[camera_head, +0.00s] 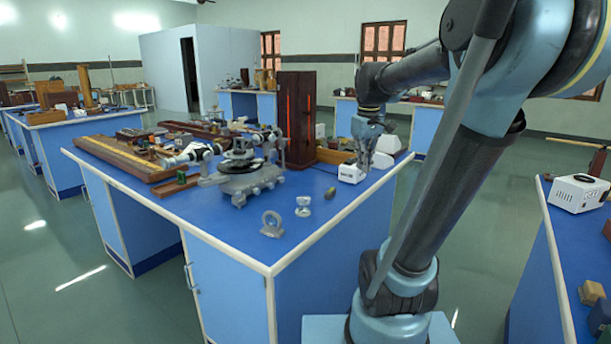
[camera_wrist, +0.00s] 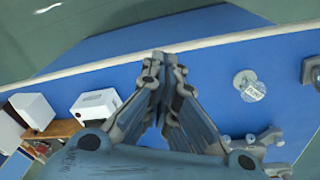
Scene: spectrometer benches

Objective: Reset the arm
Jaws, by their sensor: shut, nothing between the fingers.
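My gripper (camera_wrist: 158,62) is shut with its fingertips together and nothing between them in the wrist view. In the head view my gripper (camera_head: 364,168) hangs over the right side of the blue bench (camera_head: 200,222), beside a small white box (camera_head: 351,174). My arm rises from its base at the lower right, bends at the top and reaches back down toward the bench. In the wrist view the white box (camera_wrist: 97,104) lies left of the fingers, apart from them.
A spectrometer (camera_head: 245,172), a ring stand (camera_head: 271,224) and a small round piece (camera_head: 303,206) stand on the bench. A tall brown wooden case (camera_head: 297,118) stands behind. Another blue bench with a white device (camera_head: 578,192) is at right. Green floor (camera_head: 70,270) is clear at left.

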